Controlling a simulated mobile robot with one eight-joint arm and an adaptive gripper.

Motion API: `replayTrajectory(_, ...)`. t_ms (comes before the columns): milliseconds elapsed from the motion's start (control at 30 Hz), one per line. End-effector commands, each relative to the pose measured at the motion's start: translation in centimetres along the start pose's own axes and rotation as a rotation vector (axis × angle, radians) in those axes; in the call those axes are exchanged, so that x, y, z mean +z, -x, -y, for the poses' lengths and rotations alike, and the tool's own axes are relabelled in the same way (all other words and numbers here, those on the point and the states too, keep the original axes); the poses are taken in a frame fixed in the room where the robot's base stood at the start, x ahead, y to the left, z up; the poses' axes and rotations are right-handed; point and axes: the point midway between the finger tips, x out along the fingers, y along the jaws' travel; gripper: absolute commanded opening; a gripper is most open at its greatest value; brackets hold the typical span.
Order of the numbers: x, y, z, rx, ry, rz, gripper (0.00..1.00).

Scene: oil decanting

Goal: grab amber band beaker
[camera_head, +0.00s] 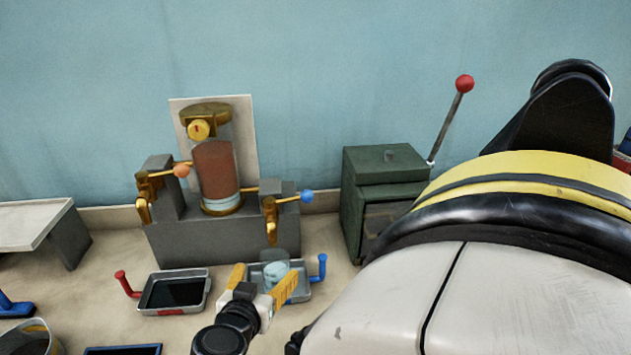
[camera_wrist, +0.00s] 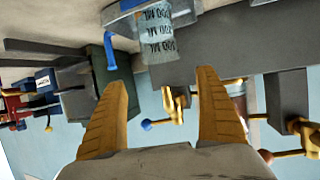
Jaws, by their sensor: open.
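A clear beaker (camera_head: 275,268) stands on the metal tray with the blue handle; it also shows at the top of the wrist view (camera_wrist: 168,38), with dark ML markings. I see no amber band on it. A round vessel (camera_head: 32,338) with a yellowish band is cut off at the bottom left of the head view; I cannot tell if it is a beaker. My gripper (camera_head: 262,283) is open, its yellow fingers in front of the clear beaker in the head view. In the wrist view my gripper (camera_wrist: 162,78) has nothing between its fingertips.
The blue-handled tray (camera_head: 304,290) is beside a red-handled tray (camera_head: 148,297) with dark liquid. Behind them, a grey stand (camera_head: 222,240) holds a cylinder of brown and pale liquid with taps. A green box (camera_head: 350,205) with a red-knobbed lever is at right. A low bench (camera_head: 25,222) is at left.

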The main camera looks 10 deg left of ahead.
Motion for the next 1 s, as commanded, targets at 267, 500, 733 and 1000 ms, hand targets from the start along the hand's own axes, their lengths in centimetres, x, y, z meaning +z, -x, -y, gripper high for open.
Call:
replayTrajectory(267,0.1,-4.2,-0.1,0.004,-0.001,0.002,0.83)
replayTrajectory(500,0.7,-6.1,0.1,0.003,0.0,0.002,0.83)
replayTrajectory(733,1.1,-9.5,0.2,0.004,0.0,0.003,0.83)
replayTrajectory(1000,0.9,-9.7,0.3,0.001,0.001,0.003,0.71)
